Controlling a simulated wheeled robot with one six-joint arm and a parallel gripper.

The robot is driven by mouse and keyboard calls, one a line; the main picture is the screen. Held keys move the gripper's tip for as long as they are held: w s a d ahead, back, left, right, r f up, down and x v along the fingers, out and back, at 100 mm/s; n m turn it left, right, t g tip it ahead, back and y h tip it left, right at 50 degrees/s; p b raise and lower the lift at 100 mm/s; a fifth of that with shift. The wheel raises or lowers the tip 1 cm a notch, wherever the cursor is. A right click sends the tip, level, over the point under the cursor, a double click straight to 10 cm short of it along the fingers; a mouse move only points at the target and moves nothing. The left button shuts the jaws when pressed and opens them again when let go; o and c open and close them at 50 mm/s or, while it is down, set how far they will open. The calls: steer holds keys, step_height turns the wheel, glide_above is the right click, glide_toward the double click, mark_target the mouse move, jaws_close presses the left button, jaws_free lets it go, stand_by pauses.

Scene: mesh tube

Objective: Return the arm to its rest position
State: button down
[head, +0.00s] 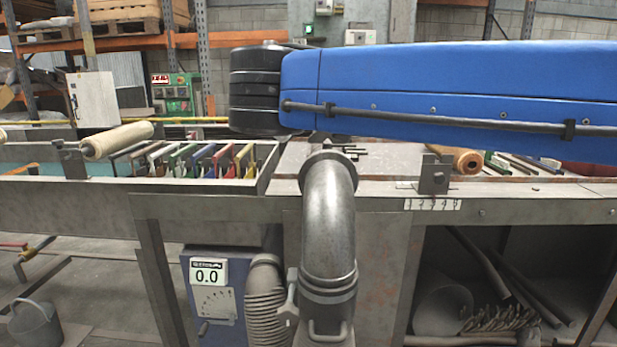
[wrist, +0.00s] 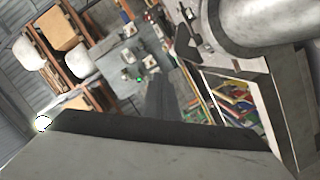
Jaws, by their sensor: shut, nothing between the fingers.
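My arm (head: 450,90) shows in the head view as a blue link with a black cable along its side, stretching level from the right edge to a black joint (head: 255,88) left of the middle. My gripper does not show in the head view. In the wrist view my gripper (wrist: 160,80) appears as two dark fingers close together, shut and empty, above a broad grey body with a black edge. The fingers point into open space, and the view is tilted.
A metal elbow pipe (head: 328,220) stands before the bench (head: 520,207), below my arm; a large pipe (wrist: 270,22) fills the wrist view's upper right. A divided tray (head: 60,205) holds coloured items. A roller (head: 117,140) lies left. Shelving (head: 130,42) stands behind.

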steer(key=s+d+f+m+g+h, duration=0.1)
steer(key=s+d+f+g, duration=0.25)
steer(key=d+f, duration=0.7)
steer(key=s+d+f+m+g, duration=0.2)
steer(key=s+d+f+g, duration=0.15)
steer(key=d+f, duration=0.75)
steer(key=s+d+f+m+g+y, duration=0.2)
steer(key=s+d+f, duration=0.1)
steer(key=s+f, duration=0.5)
steer(key=s+d+f+m+g+y, duration=0.2)
steer(key=s+d+f, duration=0.1)
steer(key=s+f, duration=0.6)
steer(key=shift+f+m+y, duration=0.3)
steer(key=shift+f+m, duration=0.1)
steer(key=shift+f, duration=0.4)
steer(key=c, duration=2.5)
jaws_free()
steer(key=shift+d, duration=0.1)
